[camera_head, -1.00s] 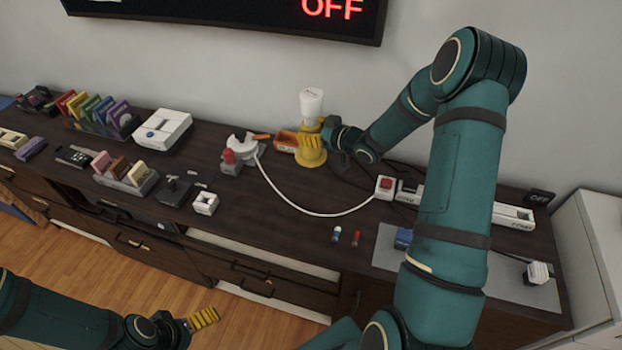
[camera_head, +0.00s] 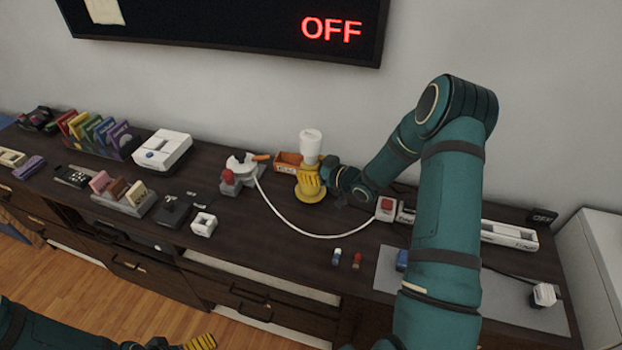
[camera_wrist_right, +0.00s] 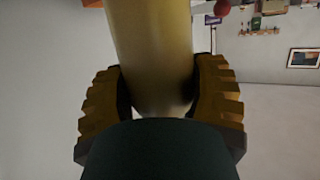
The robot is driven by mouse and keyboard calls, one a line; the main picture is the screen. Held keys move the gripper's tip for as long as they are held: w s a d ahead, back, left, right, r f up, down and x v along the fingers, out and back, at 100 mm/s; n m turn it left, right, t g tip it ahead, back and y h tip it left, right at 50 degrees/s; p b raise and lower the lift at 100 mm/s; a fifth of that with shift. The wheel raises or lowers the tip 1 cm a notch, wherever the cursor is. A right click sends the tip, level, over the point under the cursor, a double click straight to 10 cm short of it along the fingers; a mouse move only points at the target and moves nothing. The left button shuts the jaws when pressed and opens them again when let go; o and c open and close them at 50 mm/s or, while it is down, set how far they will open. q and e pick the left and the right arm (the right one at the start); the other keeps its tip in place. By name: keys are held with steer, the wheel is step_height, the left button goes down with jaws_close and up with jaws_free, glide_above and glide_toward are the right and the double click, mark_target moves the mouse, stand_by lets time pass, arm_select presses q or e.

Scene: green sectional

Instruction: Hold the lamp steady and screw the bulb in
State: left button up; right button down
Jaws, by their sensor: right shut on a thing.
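A yellow stand (camera_head: 309,192), which I take for the lamp, is upright at the back of the dark sideboard. A white cylinder (camera_head: 311,141) sits on its top; I cannot tell whether this is the bulb. My right gripper (camera_head: 312,175) is at the stand's upper part, reaching in from the right. In the right wrist view, my right gripper (camera_wrist_right: 162,90) has its yellow fingers on both sides of a yellowish cylinder (camera_wrist_right: 150,45), pressed against it. My left gripper (camera_head: 200,343) is at the bottom edge, low in front of the sideboard; its opening is not clear.
A white cable runs from a white round fixture (camera_head: 240,162) to a box with a red switch (camera_head: 386,206). An orange tray (camera_head: 287,161) is beside the stand. A wall screen (camera_head: 240,25) reads OFF.

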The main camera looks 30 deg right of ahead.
steer(key=shift+f+b, duration=0.4)
steer(key=shift+f, duration=1.45)
steer(key=shift+r, duration=0.1)
steer(key=shift+f, duration=0.25)
steer(key=shift+c, duration=0.6)
jaws_free()
